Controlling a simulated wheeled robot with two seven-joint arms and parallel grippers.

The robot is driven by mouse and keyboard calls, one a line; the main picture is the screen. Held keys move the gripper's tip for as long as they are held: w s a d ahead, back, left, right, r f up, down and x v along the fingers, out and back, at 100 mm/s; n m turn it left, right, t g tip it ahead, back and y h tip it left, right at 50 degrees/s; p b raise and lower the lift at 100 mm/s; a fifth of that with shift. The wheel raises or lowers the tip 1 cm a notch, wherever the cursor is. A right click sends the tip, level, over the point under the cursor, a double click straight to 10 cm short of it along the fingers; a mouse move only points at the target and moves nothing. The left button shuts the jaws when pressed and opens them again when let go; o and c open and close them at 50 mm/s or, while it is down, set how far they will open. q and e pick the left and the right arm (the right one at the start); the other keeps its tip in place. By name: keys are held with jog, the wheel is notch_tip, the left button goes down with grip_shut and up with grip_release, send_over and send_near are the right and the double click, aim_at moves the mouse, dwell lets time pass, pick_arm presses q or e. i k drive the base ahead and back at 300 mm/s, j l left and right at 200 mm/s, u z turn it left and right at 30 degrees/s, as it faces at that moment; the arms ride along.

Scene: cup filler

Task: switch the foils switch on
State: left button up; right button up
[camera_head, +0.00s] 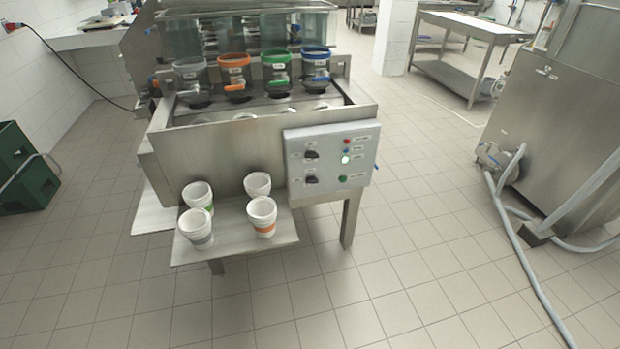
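The control panel (331,187) is a grey box on the front right of the steel cup filler (235,150). It carries two black rotary switches, an upper one (312,155) and a lower one (311,180). Their labels are too small to read, so I cannot tell which is the foils switch. To their right are a red light (347,141), a blue one (346,150), a bright, lit-looking white-green one (346,160) and a dark green button or light (343,179). Neither of my grippers is in view.
Several stacked white cups stand on the front shelf (232,247) below the panel's left. Green crates (28,170) are at the far left. A steel machine (550,130) with hoses (510,215) stands at the right. The tiled floor in front is clear.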

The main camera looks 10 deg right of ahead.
aim_at(311, 180)
jog(key=i+l+z, duration=0.5)
jog(key=z, duration=0.2)
jog(key=i+l+z, duration=0.35)
jog(key=k+j, duration=0.05)
